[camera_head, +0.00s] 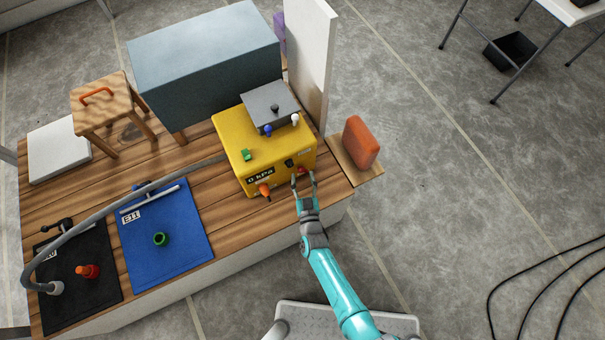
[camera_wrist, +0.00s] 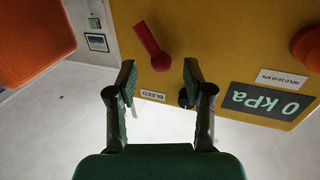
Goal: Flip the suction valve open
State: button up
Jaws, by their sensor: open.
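The yellow pump box (camera_head: 236,150) stands on the wooden bench, its display reading 0 kPa (camera_head: 261,177). A red lever (camera_wrist: 152,45) is on its front face near a BLEED label (camera_wrist: 153,95); it also shows in the head view (camera_head: 302,170). An orange knob (camera_head: 265,190) is left of the lever in the head view, and a black knob (camera_head: 289,163) is between them. No readable label names the suction valve. My gripper (camera_head: 303,178) is open and empty in front of the red lever. In the wrist view its fingers (camera_wrist: 160,82) are spread; one partly hides a dark part.
An orange block (camera_head: 361,142) stands on a wooden ledge right of the box. A white panel (camera_head: 309,60) rises behind. A grey hose (camera_head: 120,205) arches left over the blue mat (camera_head: 185,250) and black mat (camera_head: 80,312).

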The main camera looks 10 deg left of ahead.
aim_at(306, 161)
jog(key=shift+x, duration=0.95)
grip_shut()
jog(key=shift+r, duration=0.1)
jog(key=m, duration=0.2)
jog(key=d+m+g, duration=0.1)
jog(key=shift+w+r, duration=0.3)
jog(key=shift+w, duration=0.05)
jog(key=shift+w+d+m+g, duration=0.15)
jog(key=shift+d+m+g, duration=0.1)
jog(key=shift+m, duration=0.35)
jog(key=shift+w+d+m+g, duration=0.15)
jog(key=shift+d+m+g, duration=0.1)
jog(key=shift+m, duration=0.35)
